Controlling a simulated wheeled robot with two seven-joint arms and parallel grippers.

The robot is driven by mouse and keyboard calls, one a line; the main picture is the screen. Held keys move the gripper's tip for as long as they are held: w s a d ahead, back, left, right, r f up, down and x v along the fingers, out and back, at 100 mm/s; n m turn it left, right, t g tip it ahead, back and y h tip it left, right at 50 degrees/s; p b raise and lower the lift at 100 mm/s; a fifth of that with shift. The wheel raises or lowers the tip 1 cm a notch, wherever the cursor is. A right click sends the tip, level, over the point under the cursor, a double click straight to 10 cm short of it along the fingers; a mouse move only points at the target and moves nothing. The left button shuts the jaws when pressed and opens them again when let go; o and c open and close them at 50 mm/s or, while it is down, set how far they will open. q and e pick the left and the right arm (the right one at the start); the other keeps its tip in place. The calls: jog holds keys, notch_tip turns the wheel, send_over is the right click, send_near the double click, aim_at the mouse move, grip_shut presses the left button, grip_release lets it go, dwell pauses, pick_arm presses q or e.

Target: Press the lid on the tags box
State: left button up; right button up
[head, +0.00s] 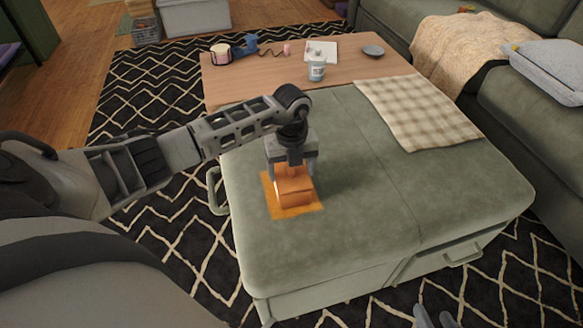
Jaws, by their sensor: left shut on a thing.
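The orange tags box (294,199) stands on an orange mat (306,212) on the green ottoman, near its left side. Its upper part, which looks like the lid (294,184), sits between the fingers of my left gripper (293,176). The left gripper points down from above and is shut on it. I cannot tell whether the lid is fully seated, as lid and box are the same orange. Two grey fingertips of my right gripper (435,317) show at the bottom edge, apart and with nothing visible between them.
The green ottoman (400,205) has clear room right of the box. A checked cloth (418,110) lies at its back right. Behind, a wooden table (355,75) holds a white jar (317,71), a dark dish (373,51) and other small items. A sofa (535,115) stands right.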

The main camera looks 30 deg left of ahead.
pick_arm(q)
jog(key=shift+f, duration=0.1)
dwell(0.3)
jog(key=o, duration=1)
